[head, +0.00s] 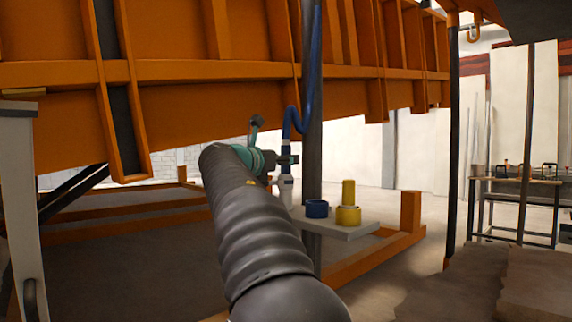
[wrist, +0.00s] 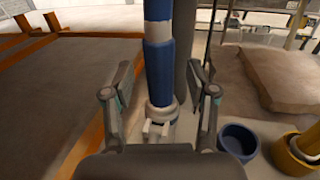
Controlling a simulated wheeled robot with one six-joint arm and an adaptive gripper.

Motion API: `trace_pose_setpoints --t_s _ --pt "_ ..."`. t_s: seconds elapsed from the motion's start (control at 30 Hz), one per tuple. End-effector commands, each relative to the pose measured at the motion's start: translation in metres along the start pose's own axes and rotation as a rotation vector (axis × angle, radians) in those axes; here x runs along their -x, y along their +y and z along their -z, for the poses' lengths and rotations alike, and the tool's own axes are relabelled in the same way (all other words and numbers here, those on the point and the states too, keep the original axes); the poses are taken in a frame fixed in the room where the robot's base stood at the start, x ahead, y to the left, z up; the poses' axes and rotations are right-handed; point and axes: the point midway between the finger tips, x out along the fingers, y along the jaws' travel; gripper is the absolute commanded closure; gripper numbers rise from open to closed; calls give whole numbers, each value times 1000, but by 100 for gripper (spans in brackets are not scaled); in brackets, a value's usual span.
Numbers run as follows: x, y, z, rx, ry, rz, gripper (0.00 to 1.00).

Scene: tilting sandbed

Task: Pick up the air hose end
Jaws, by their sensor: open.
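The air hose (head: 305,95) is blue and hangs down beside a dark post (head: 312,150). Its end (head: 286,187) is a pale fitting that points down, seen just below my gripper (head: 287,160). In the wrist view, the blue hose end (wrist: 158,75) runs upright between the two open fingers of my gripper (wrist: 159,78), with a visible gap on each side. A white collar (wrist: 162,112) with a small white piece shows lower down, near the gripper's body. Part of the hose's lower end is hidden by the gripper.
A grey shelf (head: 345,231) stands low at the post, carrying a blue cup (head: 317,208) and a yellow cup (head: 348,216) with a yellow peg. The orange sandbed frame (head: 200,75) hangs overhead. A dark post stands right behind the hose. Open floor lies to the left.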

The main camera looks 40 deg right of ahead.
Motion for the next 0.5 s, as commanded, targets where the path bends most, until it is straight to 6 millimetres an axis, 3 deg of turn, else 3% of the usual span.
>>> trace_pose_setpoints --t_s 0.13,0.37,0.5 --pt "-12 0 1 1 1 1 43" --pt "-14 0 0 0 0 -1 43" --pt "-14 0 0 0 0 -1 72"
